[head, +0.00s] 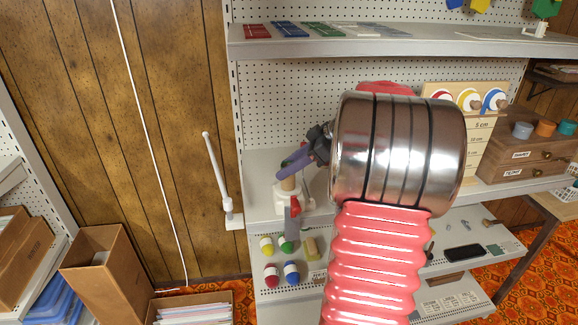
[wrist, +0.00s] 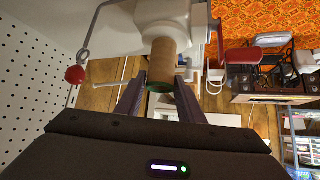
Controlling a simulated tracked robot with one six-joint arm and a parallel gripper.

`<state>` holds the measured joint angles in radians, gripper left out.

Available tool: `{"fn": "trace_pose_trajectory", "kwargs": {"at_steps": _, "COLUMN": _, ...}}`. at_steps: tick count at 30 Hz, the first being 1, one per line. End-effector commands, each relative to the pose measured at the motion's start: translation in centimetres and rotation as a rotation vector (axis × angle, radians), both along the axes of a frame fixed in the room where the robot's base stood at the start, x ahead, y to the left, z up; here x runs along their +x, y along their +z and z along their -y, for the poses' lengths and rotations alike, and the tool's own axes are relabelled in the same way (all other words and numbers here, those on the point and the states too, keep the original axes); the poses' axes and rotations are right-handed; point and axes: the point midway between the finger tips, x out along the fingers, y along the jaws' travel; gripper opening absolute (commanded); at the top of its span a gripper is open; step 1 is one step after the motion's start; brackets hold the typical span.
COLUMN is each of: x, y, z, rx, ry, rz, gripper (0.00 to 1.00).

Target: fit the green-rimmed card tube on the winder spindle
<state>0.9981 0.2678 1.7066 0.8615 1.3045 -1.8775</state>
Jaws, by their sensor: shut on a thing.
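The brown card tube (wrist: 161,62) shows in the wrist view with its green rim (wrist: 160,87) at the end nearest my camera. My gripper (wrist: 160,80) is shut on it, one dark finger on each side near the green rim. The far end of the tube meets the round white hub of the winder (wrist: 165,15); the spindle is hidden, so I cannot tell how far the tube sits on it. In the head view the tube (head: 288,184) stands in front of the white winder (head: 283,196), and my gripper (head: 290,170) reaches it from the right.
A wire arm with a red ball (wrist: 75,74) is left of the winder in the wrist view. A white lever (head: 217,170) stands left. An upper shelf (head: 400,47) spans above; my arm hides the middle.

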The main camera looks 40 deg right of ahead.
Motion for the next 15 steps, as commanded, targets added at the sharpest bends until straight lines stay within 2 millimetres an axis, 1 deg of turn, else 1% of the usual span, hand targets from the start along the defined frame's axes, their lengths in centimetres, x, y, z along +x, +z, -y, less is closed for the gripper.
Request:
{"fn": "trace_pose_trajectory", "kwargs": {"at_steps": 2, "x": 0.00, "y": 0.00, "z": 0.00, "rx": 0.000, "ry": 0.000, "rz": 0.000, "gripper": 0.14}}
{"fn": "trace_pose_trajectory", "kwargs": {"at_steps": 3, "x": 0.00, "y": 0.00, "z": 0.00, "rx": 0.000, "ry": 0.000, "rz": 0.000, "gripper": 0.37}}
{"fn": "trace_pose_trajectory", "kwargs": {"at_steps": 11, "x": 0.00, "y": 0.00, "z": 0.00, "rx": 0.000, "ry": 0.000, "rz": 0.000, "gripper": 0.56}}
{"fn": "trace_pose_trajectory", "kwargs": {"at_steps": 15, "x": -0.01, "y": 0.01, "z": 0.00, "rx": 0.000, "ry": 0.000, "rz": 0.000, "gripper": 0.56}}
